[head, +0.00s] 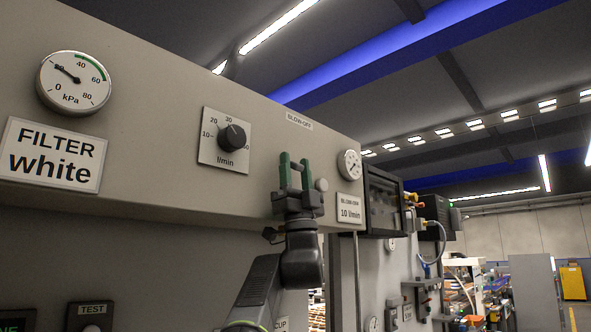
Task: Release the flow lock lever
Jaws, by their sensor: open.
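My gripper (295,163) points upward in front of the right part of the grey panel (190,85), below the "BLOW-OFF" label (299,121). Its two green fingers are apart, with no object clearly seen between them. A small round grey knob (321,184) shows just right of the fingers. I cannot make out a flow lock lever; the gripper covers part of the panel there. A black flow dial (231,138) on a white "l/min" plate is left of the gripper, its pointer near the 30 mark.
A "kPa" gauge (74,82) and a "FILTER white" sign (52,155) are at left. A small gauge (349,164) and a "10 l/min" plate (349,208) are right of the gripper. A black "TEST" box (90,314) is at lower left.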

